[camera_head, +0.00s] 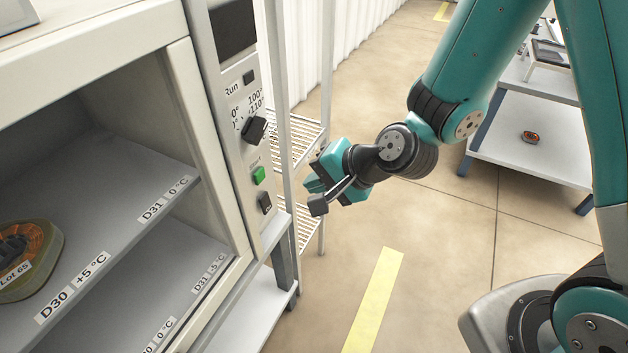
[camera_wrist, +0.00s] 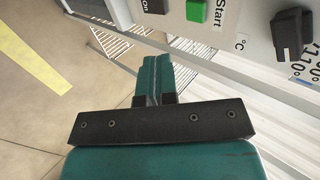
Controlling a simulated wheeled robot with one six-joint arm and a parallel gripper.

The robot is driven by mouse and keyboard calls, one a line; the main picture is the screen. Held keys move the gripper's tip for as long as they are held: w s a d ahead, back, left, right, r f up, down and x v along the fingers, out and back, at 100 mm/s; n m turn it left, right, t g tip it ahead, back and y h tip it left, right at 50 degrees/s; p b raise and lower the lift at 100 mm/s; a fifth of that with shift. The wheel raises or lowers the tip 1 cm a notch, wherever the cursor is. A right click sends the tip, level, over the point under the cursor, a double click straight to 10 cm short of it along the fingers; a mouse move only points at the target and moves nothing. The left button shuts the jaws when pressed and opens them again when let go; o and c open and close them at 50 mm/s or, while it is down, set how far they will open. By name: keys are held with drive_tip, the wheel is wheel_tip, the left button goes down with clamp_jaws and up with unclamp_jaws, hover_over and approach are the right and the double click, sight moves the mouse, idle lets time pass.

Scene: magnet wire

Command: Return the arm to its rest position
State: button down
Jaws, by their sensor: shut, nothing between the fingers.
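My gripper (camera_head: 314,193) is at the middle of the head view, just right of the oven's control panel (camera_head: 246,140). Its teal fingers are together and empty, as the wrist view also shows (camera_wrist: 153,80). My arm reaches in from the upper right. The panel carries a black knob (camera_head: 254,129), a green Start button (camera_head: 259,176) and a black switch (camera_head: 265,202). In the wrist view the Start button (camera_wrist: 196,11) and the knob (camera_wrist: 291,34) lie beyond the fingers. The fingers appear apart from the panel.
The open oven chamber at left has labelled shelves (camera_head: 120,215) and an orange-and-black part (camera_head: 22,258) marked Lot 65. A wire rack (camera_head: 300,140) stands behind the panel. A table (camera_head: 530,150) at right bears a small orange part (camera_head: 530,137). Floor with a yellow stripe (camera_head: 373,300) is clear.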

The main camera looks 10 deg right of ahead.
drive_tip(key=s+d+r+n+g+h+p, duration=0.1)
drive_tip(key=s+r+n+p, duration=0.4)
drive_tip(key=r, duration=0.8)
drive_tip(key=s+d+r+n+g+h+p, duration=0.2)
drive_tip(key=s+d+r+n+g+p, duration=0.2)
drive_tip(key=s+r+n, duration=0.5)
drive_tip(key=s+r+g+p, duration=0.1)
drive_tip(key=s+r, duration=0.2)
drive_tip(key=r, duration=0.1)
drive_tip(key=shift+d+r+n, duration=0.15)
drive_tip(key=shift+r+n, duration=0.15)
drive_tip(key=shift+n, duration=0.1)
